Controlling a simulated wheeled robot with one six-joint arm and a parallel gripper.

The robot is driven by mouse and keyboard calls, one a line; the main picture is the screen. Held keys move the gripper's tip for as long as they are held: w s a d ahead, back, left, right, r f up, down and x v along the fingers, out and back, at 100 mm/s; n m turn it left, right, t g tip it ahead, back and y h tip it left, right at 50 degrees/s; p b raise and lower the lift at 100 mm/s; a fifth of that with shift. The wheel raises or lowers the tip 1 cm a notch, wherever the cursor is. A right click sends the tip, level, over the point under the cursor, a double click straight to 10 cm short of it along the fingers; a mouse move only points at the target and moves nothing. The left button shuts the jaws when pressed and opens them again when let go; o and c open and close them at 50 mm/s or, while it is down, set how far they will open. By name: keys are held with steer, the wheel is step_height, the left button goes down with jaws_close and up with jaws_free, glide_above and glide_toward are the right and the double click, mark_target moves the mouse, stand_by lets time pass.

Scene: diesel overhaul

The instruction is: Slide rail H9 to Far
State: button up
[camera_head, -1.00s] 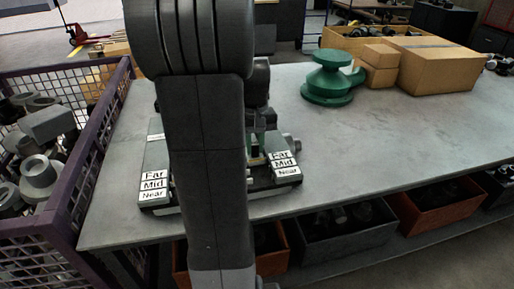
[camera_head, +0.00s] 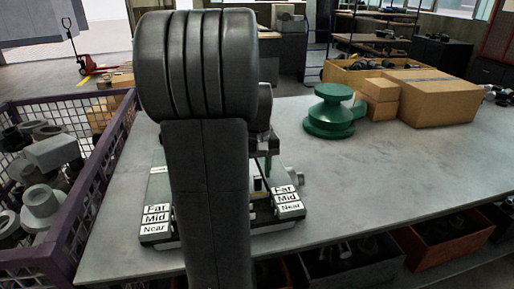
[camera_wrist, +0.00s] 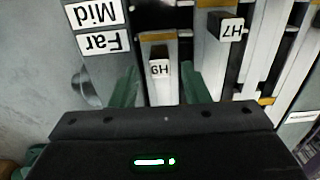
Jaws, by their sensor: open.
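The H9 rail's labelled block (camera_wrist: 160,70) shows in the wrist view, its label upside down. My gripper (camera_wrist: 158,88) is open, with one green finger on each side of this block. I cannot tell whether either finger touches it. The Far label (camera_wrist: 103,42) and the Mid label (camera_wrist: 97,12) are to the left; the H9 label sits lower in the picture than Far. The H7 block (camera_wrist: 230,29) is to the right, higher in the picture. In the head view, my arm hides most of the rail fixture (camera_head: 158,190); H9 cannot be made out there.
The fixture stands on a grey table (camera_head: 400,160). A green round part (camera_head: 331,112) and cardboard boxes (camera_head: 436,98) are behind it to the right. A purple mesh crate (camera_head: 88,190) with metal parts borders the left. The table right of the fixture is clear.

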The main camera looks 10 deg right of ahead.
step_height(320, 180, up, 11)
steer(key=shift+r, duration=0.2)
stand_by(0.3)
step_height(320, 180, down, 14)
steer(key=shift+f, duration=0.1)
steer(key=shift+s, duration=0.6)
steer(key=shift+w+r, duration=0.15)
steer(key=shift+r, duration=0.05)
